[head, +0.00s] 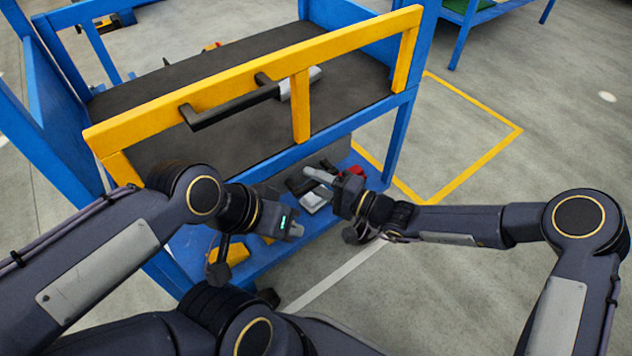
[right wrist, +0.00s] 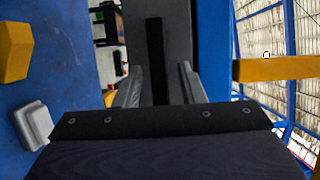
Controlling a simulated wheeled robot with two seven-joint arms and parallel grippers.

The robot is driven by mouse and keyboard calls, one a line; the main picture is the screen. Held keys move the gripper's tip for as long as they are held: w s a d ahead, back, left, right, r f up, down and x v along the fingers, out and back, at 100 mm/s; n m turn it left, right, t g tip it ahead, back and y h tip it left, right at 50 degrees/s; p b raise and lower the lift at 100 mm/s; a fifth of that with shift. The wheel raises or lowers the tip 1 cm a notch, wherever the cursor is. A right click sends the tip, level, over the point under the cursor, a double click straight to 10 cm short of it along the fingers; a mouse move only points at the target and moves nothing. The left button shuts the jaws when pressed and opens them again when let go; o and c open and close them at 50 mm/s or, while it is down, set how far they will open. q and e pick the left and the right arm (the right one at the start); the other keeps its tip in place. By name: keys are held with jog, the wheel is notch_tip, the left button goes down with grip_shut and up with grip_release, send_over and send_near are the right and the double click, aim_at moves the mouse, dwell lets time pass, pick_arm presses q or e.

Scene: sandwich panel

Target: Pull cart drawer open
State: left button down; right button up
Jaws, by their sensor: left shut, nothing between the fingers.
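The blue cart (head: 240,173) stands ahead, with a yellow frame (head: 240,80) and a black handle (head: 235,105) along its top. My right gripper (head: 318,180) is low at the cart's front, under the top shelf. In its wrist view the gripper (right wrist: 160,88) is open, with the bar lined up between its fingers; contact cannot be told. My left gripper (head: 296,230) is shut and empty above the lower shelf.
The cart's blue lower shelf (head: 195,240) holds a yellow piece (head: 229,253), a grey piece (head: 313,201) and a red item. A grey-tipped tool (head: 300,82) lies on the dark top shelf. Grey floor with yellow markings (head: 470,180) is clear at right.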

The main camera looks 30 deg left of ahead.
grip_shut()
jog(key=s+d, duration=0.4)
jog(key=d, duration=0.6)
jog(key=s+d, duration=0.4)
jog(key=d, duration=0.7)
jog(key=shift+s, duration=0.4)
grip_release()
jog(key=shift+d, duration=0.15)
